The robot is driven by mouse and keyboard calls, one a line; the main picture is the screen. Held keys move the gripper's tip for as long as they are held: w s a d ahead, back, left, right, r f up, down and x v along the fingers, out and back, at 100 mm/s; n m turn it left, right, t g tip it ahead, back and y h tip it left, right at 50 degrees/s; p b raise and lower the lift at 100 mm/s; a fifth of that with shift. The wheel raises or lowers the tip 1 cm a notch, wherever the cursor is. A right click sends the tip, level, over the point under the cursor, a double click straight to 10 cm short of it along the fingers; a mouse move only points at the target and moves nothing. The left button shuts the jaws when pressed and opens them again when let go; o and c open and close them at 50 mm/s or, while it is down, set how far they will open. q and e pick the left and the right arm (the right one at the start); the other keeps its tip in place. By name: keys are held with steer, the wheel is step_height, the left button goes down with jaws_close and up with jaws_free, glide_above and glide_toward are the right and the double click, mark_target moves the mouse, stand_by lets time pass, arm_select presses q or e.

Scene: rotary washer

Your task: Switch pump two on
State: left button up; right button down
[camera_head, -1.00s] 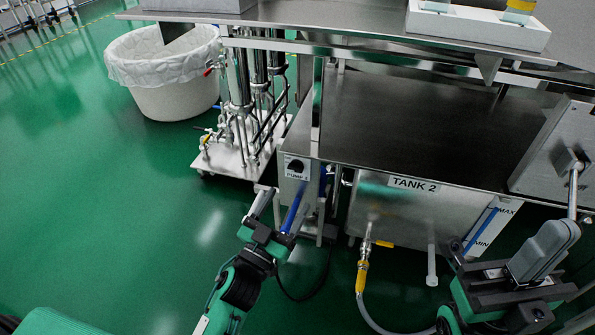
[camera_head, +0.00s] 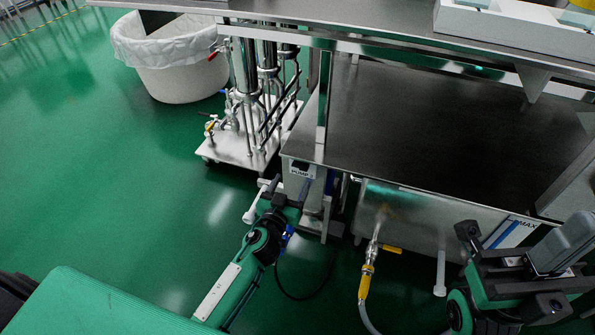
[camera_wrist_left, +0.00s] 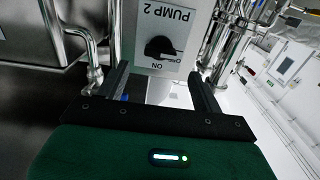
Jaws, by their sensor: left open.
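My left gripper (camera_head: 285,187) is in front of the box. In the left wrist view the left gripper (camera_wrist_left: 162,82) is open, with fingers apart on either side of the knob's line, not visibly touching it. My right gripper (camera_head: 522,255) is at the lower right; its jaws are unclear.
The steel tank (camera_head: 410,215) stands right of the box, with a hose and yellow-handled valve (camera_head: 367,270) in front. A wheeled pump stand (camera_head: 245,140) and a lined white bin (camera_head: 175,70) are behind. The green floor at left is clear.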

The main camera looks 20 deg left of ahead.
mark_target(299, 168)
arm_select(q)
steer(key=shift+w, duration=2.95)
steer(key=shift+c, duration=0.2)
steer(key=c, duration=0.9)
